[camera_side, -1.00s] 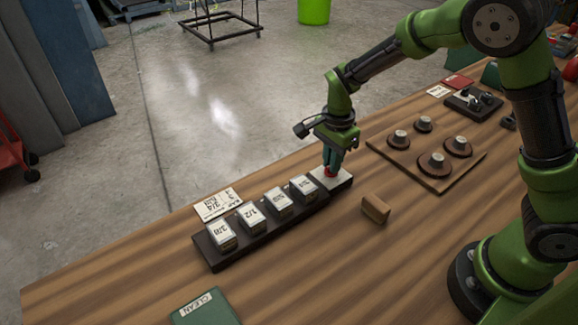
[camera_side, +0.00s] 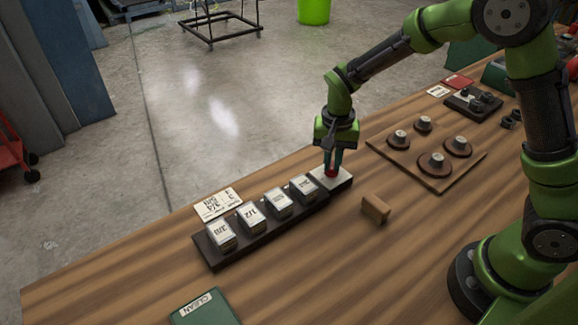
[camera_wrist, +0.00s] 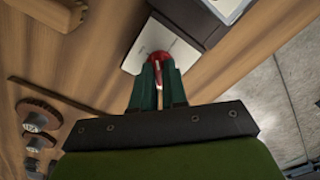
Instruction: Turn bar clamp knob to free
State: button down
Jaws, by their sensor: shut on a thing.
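The red knob (camera_side: 331,172) sits on a pale plate (camera_side: 343,183) at the right end of a dark rail (camera_side: 262,238). My gripper (camera_side: 333,165) points down over the plate and is shut on the knob. In the wrist view my gripper (camera_wrist: 158,84) has its teal fingers on either side of the red knob (camera_wrist: 157,58), whose rim shows beyond the fingertips. The fingers hide part of the knob, and no mark of its turn position can be read.
Several labelled blocks (camera_side: 251,216) stand along the rail, with a label card (camera_side: 219,204) behind them. A small wooden block (camera_side: 375,209) lies to the right in front. A board with several round knobbed pieces (camera_side: 391,157) lies further right. The front left table is mostly clear.

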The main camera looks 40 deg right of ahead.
aim_at(332, 165)
jog(key=n, duration=0.4)
jog(key=shift+n, duration=0.3)
jog(key=n, duration=0.4)
jog(key=shift+n, duration=0.3)
jog(key=c, duration=1.2)
grip_release()
jog(key=shift+o, duration=0.2)
notch_tip(332, 165, up, 17)
